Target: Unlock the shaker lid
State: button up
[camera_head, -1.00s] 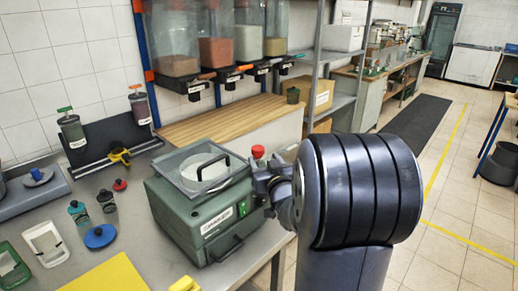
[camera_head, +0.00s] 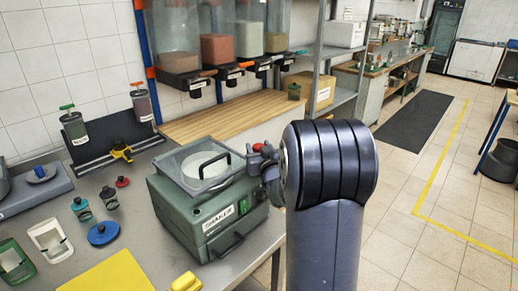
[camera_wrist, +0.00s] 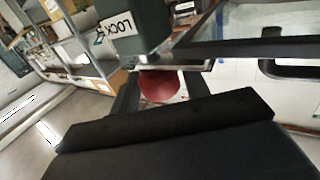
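The shaker (camera_head: 205,215) is a green box on the bench, labelled SHAKER, with a clear lid (camera_head: 188,163) lying closed on top. A black handle (camera_head: 212,166) crosses the lid; it also shows in the wrist view (camera_wrist: 292,70). A red lock knob (camera_wrist: 160,86) is at the shaker's right end, near a LOCK label (camera_wrist: 122,24). In the head view the knob (camera_head: 249,150) is partly hidden by my gripper (camera_head: 262,158). In the wrist view my gripper (camera_wrist: 162,97) has a dark finger on each side of the knob, with a narrow gap on the right. Contact is unclear.
A yellow mat (camera_head: 108,275) and a blue lid (camera_head: 103,233) lie on the bench, left of the shaker. Jars (camera_head: 75,125) stand in a rack behind. Dispensers (camera_head: 215,50) hang above a wooden board (camera_head: 225,118).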

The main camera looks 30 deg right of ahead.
jog(key=c, duration=0.6)
jog(key=shift+c, duration=0.2)
